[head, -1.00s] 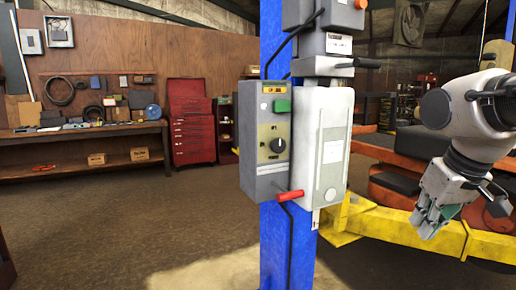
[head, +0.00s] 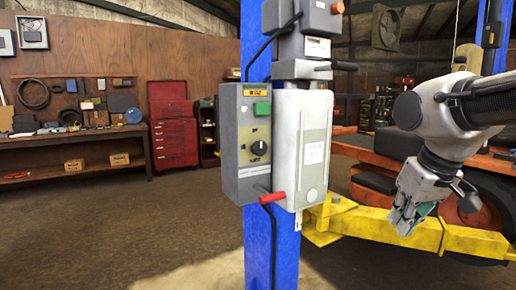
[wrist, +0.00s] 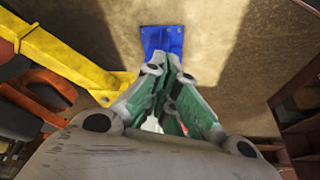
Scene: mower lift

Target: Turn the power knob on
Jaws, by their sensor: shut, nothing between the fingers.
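The power knob (head: 259,148) is a black round knob on the grey control box (head: 231,160), which is mounted on the blue lift post (head: 257,240). A green button (head: 262,109) sits above it. My gripper (head: 404,229) hangs to the right of the post, pointing down, well apart from the knob. In the wrist view, its green-padded fingers (wrist: 172,80) come together with nothing held between them. The wrist view looks down at the floor and the post's blue base plate (wrist: 162,40); the knob is not in it.
The yellow lift arm (head: 450,236) and an orange mower (head: 365,150) lie behind my gripper. A red tool cabinet (head: 174,125) and a workbench (head: 75,143) stand at the back left. The floor before the post is open.

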